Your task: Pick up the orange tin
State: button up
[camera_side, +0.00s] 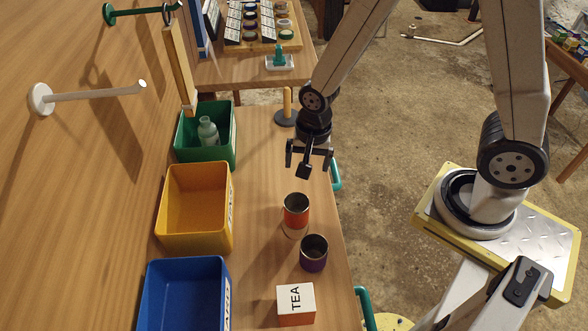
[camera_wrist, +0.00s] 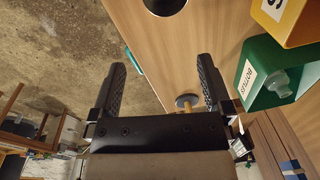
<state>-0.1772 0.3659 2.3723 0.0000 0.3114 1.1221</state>
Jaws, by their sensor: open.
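The orange tin (camera_side: 296,213) stands upright and open-topped on the wooden bench, near its right edge in the side view. My gripper (camera_side: 309,160) is above the bench, beyond the tin in the picture and apart from it. In the wrist view my gripper (camera_wrist: 162,68) has its two fingers spread with nothing between them. A dark round tin opening (camera_wrist: 165,5) is cut off at the top edge of the wrist view; I cannot tell which tin it is.
A purple tin (camera_side: 314,258) stands close to the orange one, with a TEA box (camera_side: 296,317) nearer the camera. Green (camera_side: 228,164), yellow (camera_side: 195,243) and blue (camera_side: 185,263) bins line the left. A post on a dark base (camera_side: 285,119) stands behind my gripper.

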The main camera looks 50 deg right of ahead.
aim_at(296, 202)
jog(key=a+f+m, duration=0.1)
jog(key=f+m, duration=0.1)
jog(key=a+f+m, duration=0.1)
jog(key=f+m, duration=0.1)
jog(key=a+f+m+g, duration=0.1)
jog(key=a+f+m, duration=0.1)
jog(key=m, duration=0.1)
jog(key=shift+w, duration=0.15)
jog(key=shift+f, duration=1.25)
jog(key=shift+d+f, duration=0.1)
jog(key=shift+d+f, duration=0.15)
jog(key=shift+f, duration=2.35)
jog(key=c, duration=1)
jog(key=shift+o, duration=0.2)
jog(key=shift+r, duration=0.1)
